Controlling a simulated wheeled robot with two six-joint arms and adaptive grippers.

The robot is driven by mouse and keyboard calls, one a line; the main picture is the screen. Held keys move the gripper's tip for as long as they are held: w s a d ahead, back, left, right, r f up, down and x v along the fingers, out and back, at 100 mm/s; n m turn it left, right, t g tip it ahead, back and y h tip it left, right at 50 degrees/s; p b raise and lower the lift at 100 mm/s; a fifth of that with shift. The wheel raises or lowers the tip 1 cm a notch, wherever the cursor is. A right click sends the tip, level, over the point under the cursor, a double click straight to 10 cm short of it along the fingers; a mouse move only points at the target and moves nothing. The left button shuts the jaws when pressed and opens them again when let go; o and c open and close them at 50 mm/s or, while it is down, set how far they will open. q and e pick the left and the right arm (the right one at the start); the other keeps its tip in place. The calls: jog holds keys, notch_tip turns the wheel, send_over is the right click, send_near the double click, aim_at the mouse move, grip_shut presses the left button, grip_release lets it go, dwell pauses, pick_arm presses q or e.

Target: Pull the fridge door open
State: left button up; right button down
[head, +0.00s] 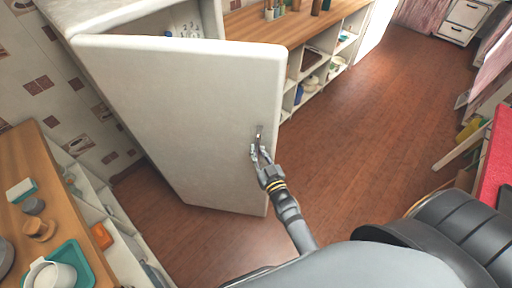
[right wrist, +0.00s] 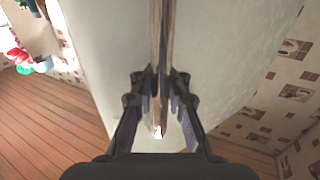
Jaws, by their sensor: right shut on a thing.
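The white fridge door (head: 185,115) stands open, swung out from the fridge body (head: 130,15) at the back left. Its metal handle (head: 259,135) is near the door's right edge. My right gripper (head: 258,155) is shut on the handle. In the right wrist view the two fingers (right wrist: 160,92) close on both sides of the handle bar (right wrist: 161,35), with the door surface behind. A part of the fridge's inside (head: 185,22) shows over the top of the door. My left gripper does not show.
A wooden counter with shelves (head: 40,205) stands close on the left, holding a teal tray (head: 88,262). Another shelf counter (head: 285,25) runs behind the door. A red-topped table (head: 497,160) is at the right. The wooden floor (head: 375,130) between is clear.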

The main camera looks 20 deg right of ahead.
jog(key=shift+s+f, duration=0.3)
jog(key=shift+f, duration=0.25)
jog(key=c, duration=1.5)
grip_release()
jog(key=shift+s+a+r, duration=0.2)
jog(key=shift+s, duration=0.25)
jog(key=shift+s+a+r, duration=0.15)
jog(key=shift+s, duration=0.25)
jog(key=shift+o, duration=1)
jog(key=shift+d+r, duration=0.1)
jog(key=shift+d, duration=0.1)
jog(key=shift+w+d, duration=0.15)
jog(key=shift+w, duration=0.35)
jog(key=shift+s, duration=0.3)
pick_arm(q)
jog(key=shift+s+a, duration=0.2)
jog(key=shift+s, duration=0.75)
pick_arm(e)
jog(key=s, duration=1)
jog(key=shift+s+d, duration=0.25)
jog(key=shift+s, duration=0.1)
